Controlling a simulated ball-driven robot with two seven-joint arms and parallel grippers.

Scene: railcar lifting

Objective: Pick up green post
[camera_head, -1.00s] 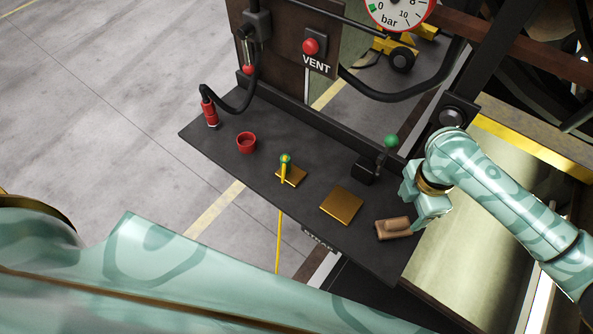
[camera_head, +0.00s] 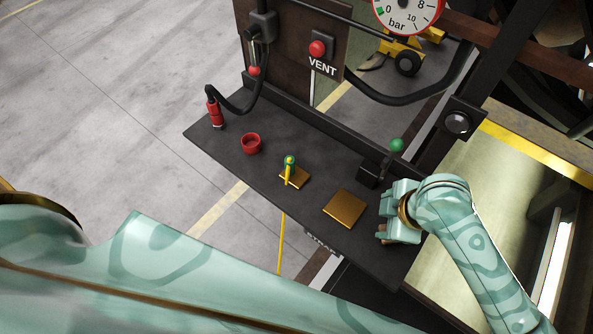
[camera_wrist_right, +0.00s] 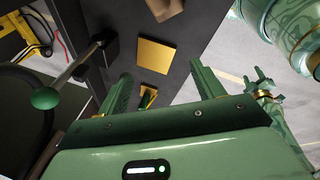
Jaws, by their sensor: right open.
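The green post (camera_head: 289,161) is short, with a round green top and a yellow tag hanging from it. It stands on a small gold plate (camera_head: 299,178) on the dark bench. In the right wrist view the green post (camera_wrist_right: 149,100) is small, between the finger lines and partly hidden by my gripper body. My right gripper (camera_head: 388,215) is over the bench's right end, apart from the post and to its right. Its fingers are spread and empty in the right wrist view (camera_wrist_right: 161,72). A clawed hand, seemingly my left gripper (camera_wrist_right: 265,82), shows small at right there.
A larger bare gold plate (camera_head: 345,208) lies between gripper and post. A green-knobbed lever (camera_head: 397,145) rises behind. A red cup (camera_head: 251,143) and red-handled plug (camera_head: 215,114) stand further left. A brown block (camera_wrist_right: 165,8) is mostly hidden under my right gripper in the head view.

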